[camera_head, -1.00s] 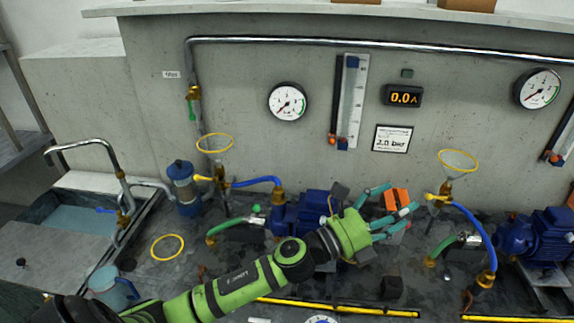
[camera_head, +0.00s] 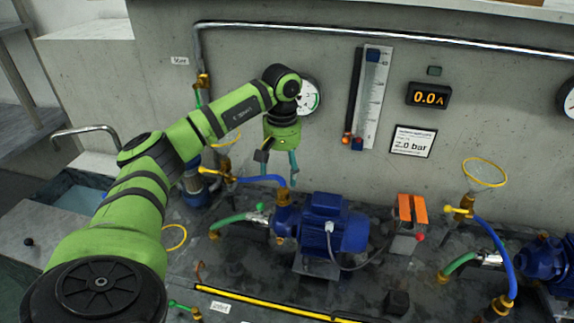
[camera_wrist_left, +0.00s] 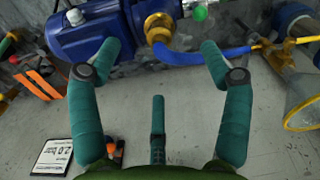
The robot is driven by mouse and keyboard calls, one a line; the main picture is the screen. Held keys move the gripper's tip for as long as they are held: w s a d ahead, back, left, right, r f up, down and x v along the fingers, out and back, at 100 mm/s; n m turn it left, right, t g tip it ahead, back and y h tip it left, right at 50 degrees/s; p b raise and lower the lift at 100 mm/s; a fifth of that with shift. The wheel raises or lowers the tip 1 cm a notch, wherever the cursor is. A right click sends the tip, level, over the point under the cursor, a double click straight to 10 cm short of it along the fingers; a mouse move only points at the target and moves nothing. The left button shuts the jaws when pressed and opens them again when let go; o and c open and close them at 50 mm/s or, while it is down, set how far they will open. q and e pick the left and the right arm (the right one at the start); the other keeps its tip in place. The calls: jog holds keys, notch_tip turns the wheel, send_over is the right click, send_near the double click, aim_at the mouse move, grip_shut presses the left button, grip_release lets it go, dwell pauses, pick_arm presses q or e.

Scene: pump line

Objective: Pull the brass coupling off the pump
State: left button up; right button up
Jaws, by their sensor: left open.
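The blue pump (camera_head: 330,225) stands on the dark bench, and its blue body shows upside down in the wrist view (camera_wrist_left: 95,30). The brass coupling (camera_head: 283,194) sits on the pump's left end, with a blue hose (camera_head: 255,179) running left from it. In the wrist view the brass coupling (camera_wrist_left: 158,26) lies ahead between the fingertips, with the blue hose (camera_wrist_left: 195,56) beside it. My left gripper (camera_head: 279,172) points down above and behind the coupling. Its teal fingers (camera_wrist_left: 160,45) are spread and empty, apart from the coupling. My right gripper is not in view.
A green hose (camera_head: 232,219) with a valve joins the pump's left side. An orange-topped block (camera_head: 411,210) stands right of the pump. A yellow-rimmed funnel (camera_head: 483,173) and a second blue pump (camera_head: 548,262) are farther right. The concrete wall is close behind the gripper.

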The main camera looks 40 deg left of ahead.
aim_at(283, 185)
pick_arm(q)
jog(key=shift+f+b, duration=1.85)
jog(key=shift+f, duration=0.8)
jog(key=shift+r, duration=0.15)
jog(key=shift+f, duration=0.3)
jog(key=shift+f+b, duration=0.55)
jog(key=shift+f, duration=0.15)
